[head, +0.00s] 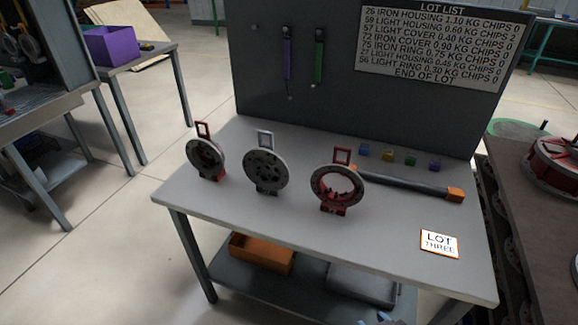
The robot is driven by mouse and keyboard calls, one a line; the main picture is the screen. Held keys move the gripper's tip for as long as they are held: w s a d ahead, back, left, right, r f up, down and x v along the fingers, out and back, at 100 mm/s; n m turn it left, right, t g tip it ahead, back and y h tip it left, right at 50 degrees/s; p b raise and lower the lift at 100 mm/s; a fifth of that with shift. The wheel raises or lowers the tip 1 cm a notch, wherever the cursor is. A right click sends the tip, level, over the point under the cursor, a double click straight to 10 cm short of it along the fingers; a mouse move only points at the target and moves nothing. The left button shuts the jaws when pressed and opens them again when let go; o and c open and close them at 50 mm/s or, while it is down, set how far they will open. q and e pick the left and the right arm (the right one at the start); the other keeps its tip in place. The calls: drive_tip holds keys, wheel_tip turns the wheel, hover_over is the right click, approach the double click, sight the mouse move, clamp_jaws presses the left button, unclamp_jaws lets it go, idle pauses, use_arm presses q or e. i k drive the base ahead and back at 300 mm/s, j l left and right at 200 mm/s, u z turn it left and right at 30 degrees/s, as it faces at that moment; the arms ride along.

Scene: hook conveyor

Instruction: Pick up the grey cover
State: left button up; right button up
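The grey cover appears to be the middle round part (265,170) on the table (240,222). It stands upright on a small grey foot, its grey face has several dark openings, and a pale square loop rises from its top. To its left stands a grey round part with a red loop and red foot (206,158). To its right stands a grey-rimmed part with a red inner ring, red loop and red foot (337,187). The three stand apart.
A dark bar with orange end (455,194) lies behind the right part, near several small coloured blocks (387,156). A lot card (440,243) lies front right. The back panel (262,70) carries a lot list (440,48). An orange bin (262,252) sits below. The table's front left is clear.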

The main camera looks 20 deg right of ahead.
sight(265, 167)
drive_tip(key=i+j+z, duration=0.15)
drive_tip(key=j+z, duration=0.2)
drive_tip(key=i+j+z, duration=0.15)
drive_tip(key=j+z, duration=0.6)
drive_tip(key=i+j+z, duration=0.1)
drive_tip(key=j+z, duration=0.25)
